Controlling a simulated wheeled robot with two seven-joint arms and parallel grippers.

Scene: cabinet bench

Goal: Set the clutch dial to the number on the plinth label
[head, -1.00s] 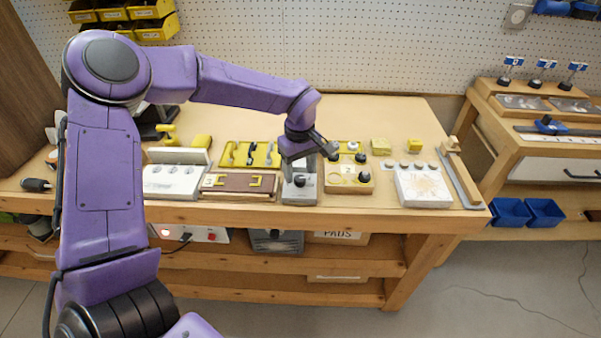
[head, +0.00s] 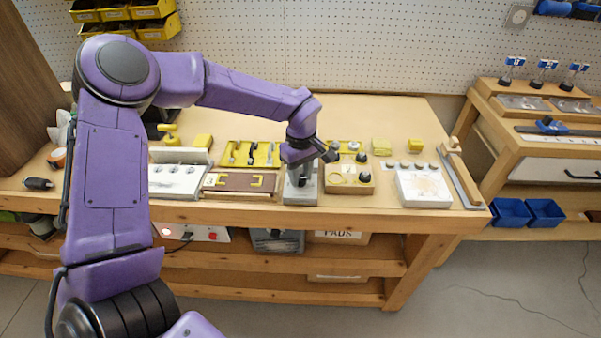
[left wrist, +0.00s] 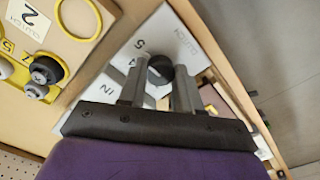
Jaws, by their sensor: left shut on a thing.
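The clutch dial is a black round knob (left wrist: 160,69) on a pale plate (left wrist: 190,40) printed with numbers; a 5 and a 4 are readable beside it. Its pointer mark is too small to read. My left gripper (left wrist: 157,88) is shut on the knob, one finger on each side. In the head view my left gripper (head: 300,172) reaches down over the grey dial unit (head: 300,196) and hides most of the knob. The plinth label (left wrist: 28,17), a white card with a large 2 and small lettering, lies on the wooden plinth (head: 350,188) to the right. My right gripper is not in view.
A white box (head: 424,190) stands further right. The bench's front edge is close to the dial.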

